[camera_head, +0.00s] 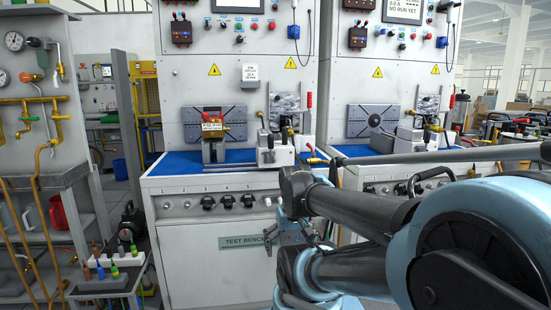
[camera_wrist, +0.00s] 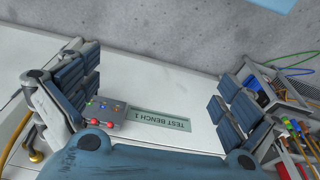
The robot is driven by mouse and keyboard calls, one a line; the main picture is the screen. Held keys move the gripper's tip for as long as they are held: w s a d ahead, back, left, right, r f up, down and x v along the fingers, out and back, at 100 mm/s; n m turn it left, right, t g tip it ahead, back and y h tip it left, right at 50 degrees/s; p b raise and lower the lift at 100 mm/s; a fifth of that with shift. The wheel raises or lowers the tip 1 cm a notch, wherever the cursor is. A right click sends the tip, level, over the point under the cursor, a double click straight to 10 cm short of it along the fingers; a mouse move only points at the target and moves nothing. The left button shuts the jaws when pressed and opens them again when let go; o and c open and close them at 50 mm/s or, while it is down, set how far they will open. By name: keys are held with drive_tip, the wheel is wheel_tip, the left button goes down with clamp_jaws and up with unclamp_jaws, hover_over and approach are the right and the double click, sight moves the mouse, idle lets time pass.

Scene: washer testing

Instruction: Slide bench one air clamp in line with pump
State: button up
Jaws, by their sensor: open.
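Bench one (camera_head: 225,282), marked TEST BENCH, stands in the middle of the head view with a blue top. A grey block with a lever (camera_head: 275,152), which looks like the air clamp, sits on the right of its top. A brass-coloured unit with a tag (camera_head: 213,130), which looks like the pump, sits on a stand to the left, apart from the block. My gripper (camera_wrist: 158,88) is open and empty in the wrist view, with its fingers spread. The TEST BENCH 1 plate (camera_wrist: 160,120) shows upside down between them.
A second bench (camera_head: 385,150) stands to the right with a similar set-up. A rack with gauges and brass pipes (camera_head: 40,100) is at the left. A small tool tray (camera_head: 105,284) stands at the lower left. A grey box with red buttons (camera_wrist: 105,112) shows near the left finger.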

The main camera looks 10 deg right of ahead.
drive_tip(key=shift+s+a+r, duration=0.15)
drive_tip(key=shift+s+r, duration=0.2)
drive_tip(key=shift+r, duration=0.05)
drive_tip(key=c, duration=0.9)
drive_tip(key=w+a+r+y, duration=0.1)
drive_tip(key=w+r, duration=0.1)
drive_tip(key=w, duration=0.1)
drive_tip(key=w+a+r+n+y, duration=0.1)
drive_tip(key=w, duration=0.2)
drive_tip(key=w+a+r+t+y, duration=0.1)
drive_tip(key=w+r+y, duration=0.1)
drive_tip(key=w, duration=0.1)
drive_tip(key=shift+a+r+n, duration=0.3)
drive_tip(key=shift+a+n, duration=0.1)
drive_tip(key=c, duration=0.5)
wheel_tip(320, 180, up, 20)
drive_tip(key=n+t+y, duration=0.4)
drive_tip(key=t+y, duration=0.2)
drive_tip(key=t, duration=0.6)
hover_over(285, 144)
drive_tip(key=v, duration=1.6)
drive_tip(key=x, duration=1.7)
drive_tip(key=shift+w+d+f, duration=0.1)
drive_tip(key=shift+w+d, duration=0.2)
drive_tip(key=shift+d, duration=0.05)
clamp_jaws()
